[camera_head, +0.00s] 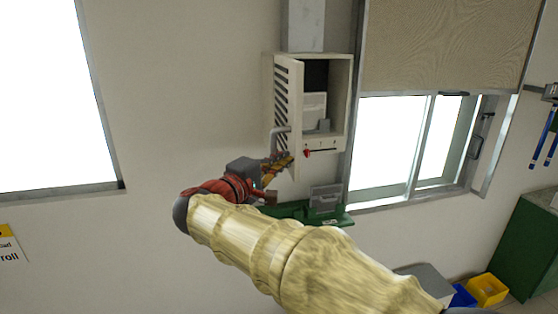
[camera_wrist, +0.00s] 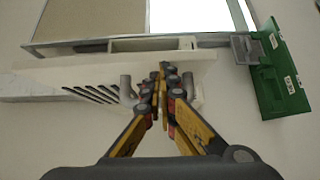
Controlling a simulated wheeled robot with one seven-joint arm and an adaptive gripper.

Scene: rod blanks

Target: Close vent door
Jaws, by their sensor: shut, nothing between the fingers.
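The vent box (camera_head: 341,95) is a pale cabinet on the wall with a dark opening and light parts inside. Its slatted vent door (camera_head: 285,100) is hinged on the left and stands open, swung out from the box. A grey handle (camera_head: 279,133) is on the door's lower part. My gripper (camera_head: 283,160) is shut and empty at the door's lower end, close to the handle. In the wrist view, the closed fingertips (camera_wrist: 163,72) are over the door (camera_wrist: 75,83), beside the grey handle (camera_wrist: 126,88). I cannot tell whether they touch it.
A green shelf (camera_head: 290,210) with a grey block (camera_head: 325,197) is on the wall below the box. A window (camera_head: 400,140) with a blind is to the right. A red knob (camera_head: 306,153) is at the box's lower edge. Bare wall lies left of the door.

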